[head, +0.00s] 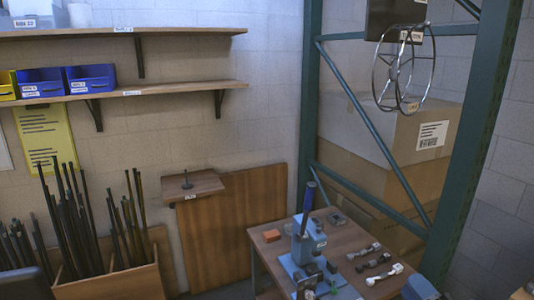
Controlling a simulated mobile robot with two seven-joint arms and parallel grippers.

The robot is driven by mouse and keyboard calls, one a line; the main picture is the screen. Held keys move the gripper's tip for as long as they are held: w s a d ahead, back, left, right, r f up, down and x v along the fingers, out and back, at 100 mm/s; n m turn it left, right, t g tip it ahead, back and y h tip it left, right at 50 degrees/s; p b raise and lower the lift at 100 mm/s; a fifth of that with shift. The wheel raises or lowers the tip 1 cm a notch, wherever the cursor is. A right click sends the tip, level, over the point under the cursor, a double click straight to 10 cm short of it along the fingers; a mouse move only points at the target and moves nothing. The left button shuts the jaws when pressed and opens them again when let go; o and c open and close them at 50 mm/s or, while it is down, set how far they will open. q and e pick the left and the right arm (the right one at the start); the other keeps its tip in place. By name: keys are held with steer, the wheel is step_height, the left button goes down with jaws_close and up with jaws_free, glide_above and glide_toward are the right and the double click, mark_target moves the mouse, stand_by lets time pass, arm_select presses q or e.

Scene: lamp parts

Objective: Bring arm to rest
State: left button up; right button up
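I see neither of my grippers clearly in the head view. No fingers can be made out, so whether they hold anything is hidden. A wooden work table (262,243) stands at the lower middle right. On it is a blue bench press (309,243) with a dark upright lever. Several small parts with pale and dark ends, such as one small part (373,260), lie in a row to the press's right.
A green rack (467,150) with large cardboard boxes (415,140) stands behind the table. A wire wheel-like frame (404,68) hangs at its upper right. A wooden bin (125,283) of dark rods is at lower left. Wall shelves (180,90) carry blue bins (90,78).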

steer(key=s+a+f+m+g+h+p, duration=0.1)
steer(key=s+a+f+m+g, duration=0.3)
steer(key=s+f+m, duration=0.6)
steer(key=s+a+f+m+g+h, duration=0.3)
steer(key=s+a+f+m+g, duration=0.2)
steer(key=f, duration=1.2)
steer(key=s+a+m, duration=0.3)
steer(key=s+m, duration=0.2)
steer(key=m, duration=0.1)
steer(key=shift+s+p, duration=0.2)
steer(key=shift+p, duration=0.2)
steer(key=shift+o, duration=0.4)
